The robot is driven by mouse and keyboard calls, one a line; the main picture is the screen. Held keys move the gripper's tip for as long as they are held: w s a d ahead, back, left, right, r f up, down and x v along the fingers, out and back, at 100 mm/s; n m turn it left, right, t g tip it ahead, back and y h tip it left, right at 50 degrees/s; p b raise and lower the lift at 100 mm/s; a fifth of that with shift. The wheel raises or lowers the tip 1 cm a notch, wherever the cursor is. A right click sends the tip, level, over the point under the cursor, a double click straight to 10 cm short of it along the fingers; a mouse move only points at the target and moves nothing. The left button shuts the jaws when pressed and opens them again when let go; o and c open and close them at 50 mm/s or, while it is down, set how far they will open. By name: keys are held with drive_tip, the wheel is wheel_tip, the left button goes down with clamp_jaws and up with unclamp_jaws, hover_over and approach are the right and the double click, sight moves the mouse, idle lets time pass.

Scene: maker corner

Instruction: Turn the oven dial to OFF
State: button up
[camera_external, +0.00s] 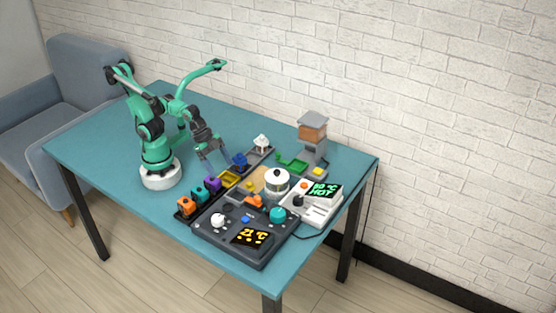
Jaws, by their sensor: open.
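A white unit (318,212) at the right of the table has a lit green display (322,190) that seems to read "80 °C HOT". A black knob (298,200) sits on its left part. A white knob (217,220) and a teal round knob (277,213) show on or by this panel. I cannot tell which knob is the oven dial, and no OFF mark is legible. My gripper (213,160) is open and empty, pointing down left of these units, apart from them.
A white pot-like thing (277,181) with a black knob stands behind the dark panel. Small coloured blocks and trays, including a yellow tray (228,180), line its left. A grey stand (313,140) rises at the back. The teal table (110,140) is clear at left.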

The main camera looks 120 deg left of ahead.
drive_tip(key=shift+s+d+f+n+t, duration=0.2)
drive_tip(key=shift+s+f+n, duration=0.1)
drive_tip(key=shift+s+f, duration=0.25)
drive_tip(key=shift+s+d+f+n+t, duration=0.1)
drive_tip(key=shift+s+d+f+n, duration=0.15)
drive_tip(key=shift+s, duration=0.4)
drive_tip(key=shift+a, duration=0.1)
drive_tip(key=n+g+y, duration=0.3)
drive_tip(key=n, duration=0.3)
hover_over(298, 198)
drive_tip(key=s+d, duration=0.2)
drive_tip(key=f, duration=0.5)
drive_tip(key=shift+s+a, duration=0.2)
drive_tip(key=shift+a, duration=0.05)
drive_tip(key=shift+x, duration=3)
